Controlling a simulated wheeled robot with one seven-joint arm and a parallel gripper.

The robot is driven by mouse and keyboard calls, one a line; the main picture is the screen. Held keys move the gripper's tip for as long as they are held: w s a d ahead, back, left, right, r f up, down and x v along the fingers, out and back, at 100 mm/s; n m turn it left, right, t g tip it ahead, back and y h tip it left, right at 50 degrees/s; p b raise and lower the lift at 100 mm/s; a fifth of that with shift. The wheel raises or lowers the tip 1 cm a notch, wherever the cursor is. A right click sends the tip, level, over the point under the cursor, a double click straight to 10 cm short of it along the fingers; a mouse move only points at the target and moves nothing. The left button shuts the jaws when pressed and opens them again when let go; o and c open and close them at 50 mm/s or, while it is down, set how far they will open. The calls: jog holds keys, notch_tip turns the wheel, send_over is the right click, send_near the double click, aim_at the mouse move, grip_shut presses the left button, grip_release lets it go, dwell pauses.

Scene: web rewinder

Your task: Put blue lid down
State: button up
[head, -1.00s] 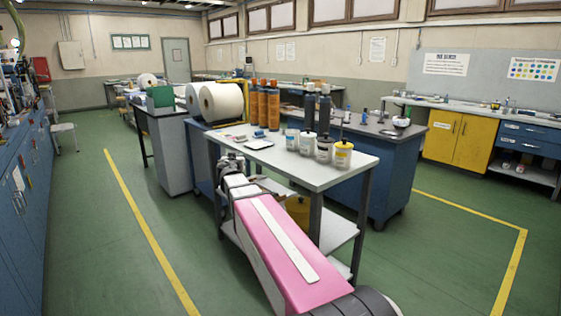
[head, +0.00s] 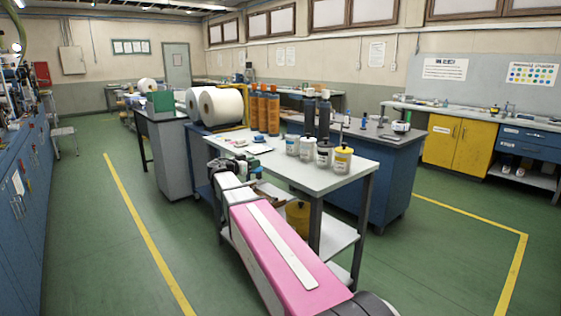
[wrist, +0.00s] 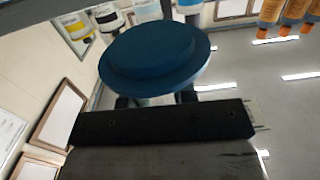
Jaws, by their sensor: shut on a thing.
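The blue lid (wrist: 152,58) is large in the wrist view, a round disc with a raised middle. My gripper (wrist: 155,100) is shut on it, with the dark fingertips partly hidden behind its near rim. In the head view my gripper (head: 248,168) is at the near left edge of the white-topped table (head: 315,181), small and partly hidden by my arm. A small blue-teal shape shows by it, but I cannot tell whether it is the lid.
Orange bottles (head: 268,112) and white rolls (head: 221,106) are behind. A dark-topped blue bench (head: 388,165) stands behind the table.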

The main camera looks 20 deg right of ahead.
jog(key=x, duration=1)
jog(key=r+x, duration=0.1)
jog(key=x, duration=0.4)
jog(key=shift+w+d, duration=0.2)
jog(key=shift+d, duration=0.1)
jog(key=shift+f, duration=0.3)
jog(key=shift+f, duration=0.1)
jog(key=o, duration=0.9)
